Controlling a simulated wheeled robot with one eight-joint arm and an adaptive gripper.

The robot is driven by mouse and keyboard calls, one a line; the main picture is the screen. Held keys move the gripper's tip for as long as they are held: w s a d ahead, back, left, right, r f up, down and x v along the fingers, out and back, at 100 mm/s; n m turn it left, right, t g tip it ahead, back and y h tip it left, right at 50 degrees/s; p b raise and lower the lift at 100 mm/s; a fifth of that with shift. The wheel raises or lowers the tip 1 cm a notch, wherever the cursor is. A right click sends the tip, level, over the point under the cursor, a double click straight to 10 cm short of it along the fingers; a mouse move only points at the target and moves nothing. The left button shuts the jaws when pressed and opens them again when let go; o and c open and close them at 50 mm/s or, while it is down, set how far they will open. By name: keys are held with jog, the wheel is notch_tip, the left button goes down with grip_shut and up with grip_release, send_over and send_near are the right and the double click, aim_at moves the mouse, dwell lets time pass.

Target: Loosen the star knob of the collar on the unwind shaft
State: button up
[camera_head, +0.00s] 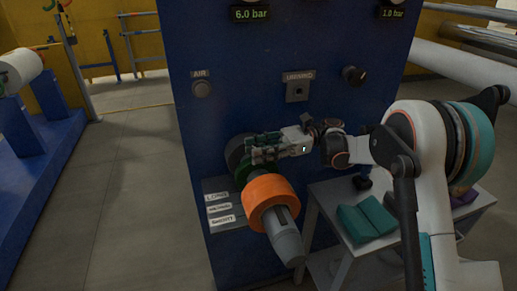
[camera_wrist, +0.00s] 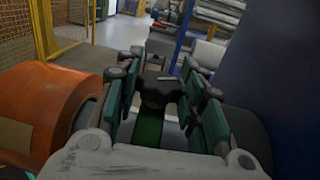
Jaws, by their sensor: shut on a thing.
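The unwind shaft (camera_head: 287,238) sticks out of the blue machine panel toward the camera, with a grey tapered end. An orange ring-shaped piece (camera_head: 270,201) sits around it, also seen in the wrist view (camera_wrist: 45,105). Behind it, against the panel, is the collar (camera_head: 243,170), dark with green, partly hidden by my gripper (camera_head: 262,150). In the wrist view the black star knob (camera_wrist: 160,90) is between the green-padded fingers of my gripper (camera_wrist: 157,92), which is shut on it. A green strip (camera_wrist: 148,128), likely part of the collar, shows below the knob.
The blue panel (camera_head: 200,140) stands close behind my gripper, with an air button (camera_head: 202,89) and a black knob (camera_head: 354,75). Floor at the left is open.

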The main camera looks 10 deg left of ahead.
dwell(0.3)
jog(key=o, duration=1.1)
notch_tip(320, 180, up, 10)
